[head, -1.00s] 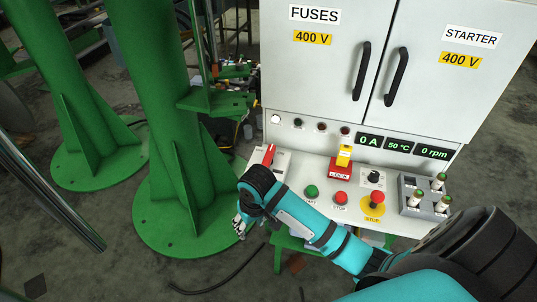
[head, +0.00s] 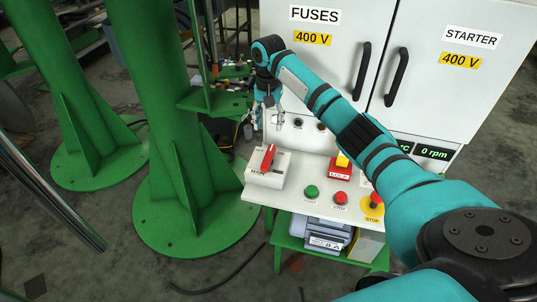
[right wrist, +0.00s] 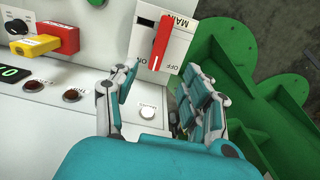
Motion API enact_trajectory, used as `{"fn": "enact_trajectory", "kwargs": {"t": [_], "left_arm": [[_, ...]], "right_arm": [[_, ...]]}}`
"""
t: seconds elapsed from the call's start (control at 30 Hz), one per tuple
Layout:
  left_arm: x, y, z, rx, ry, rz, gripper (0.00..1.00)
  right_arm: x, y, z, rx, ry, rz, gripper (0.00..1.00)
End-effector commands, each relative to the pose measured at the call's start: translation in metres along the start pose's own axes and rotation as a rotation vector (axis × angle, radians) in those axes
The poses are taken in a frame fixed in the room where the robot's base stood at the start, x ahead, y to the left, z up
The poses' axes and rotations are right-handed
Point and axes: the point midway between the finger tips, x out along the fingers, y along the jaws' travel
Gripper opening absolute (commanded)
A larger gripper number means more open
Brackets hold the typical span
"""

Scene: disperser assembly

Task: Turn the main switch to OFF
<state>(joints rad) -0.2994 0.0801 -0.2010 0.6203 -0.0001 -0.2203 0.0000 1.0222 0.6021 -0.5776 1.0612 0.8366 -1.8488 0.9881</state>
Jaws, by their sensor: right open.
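The main switch is a white box (head: 278,178) with a red handle (head: 268,158) at the left end of the console, above a MAIN label. In the right wrist view the red handle (right wrist: 161,42) lies near the OFF and ON markings; I cannot tell firmly which one it points to. My right gripper (head: 266,118) is open and empty, behind and above the switch in the head view. In the right wrist view its spread fingers (right wrist: 158,82) are just short of the handle, apart from it. My left gripper is not in view.
Right of the switch are a green button (head: 311,191), a red button (head: 341,198), a yellow-and-red lock (head: 341,172) and a stop button (head: 376,199). The grey cabinet (head: 340,20) rises behind. A green column (head: 165,120) stands left.

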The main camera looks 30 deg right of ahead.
Motion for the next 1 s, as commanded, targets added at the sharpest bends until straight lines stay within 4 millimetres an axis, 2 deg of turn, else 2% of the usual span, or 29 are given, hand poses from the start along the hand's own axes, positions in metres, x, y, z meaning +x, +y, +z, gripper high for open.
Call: {"fn": "enact_trajectory", "kwargs": {"t": [0.1,0.5,0.7,1.0], "left_arm": [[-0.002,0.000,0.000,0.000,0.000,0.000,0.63],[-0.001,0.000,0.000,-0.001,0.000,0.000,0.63],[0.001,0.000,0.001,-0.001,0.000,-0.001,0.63],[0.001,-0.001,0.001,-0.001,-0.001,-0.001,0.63]], "right_arm": [[0.028,0.001,0.001,0.000,-0.003,0.005,0.48],[0.112,0.001,0.001,-0.001,-0.001,0.003,0.48],[0.135,-0.001,0.001,-0.003,0.000,0.000,0.48],[0.142,0.000,0.000,-0.003,0.001,0.000,0.48]]}}
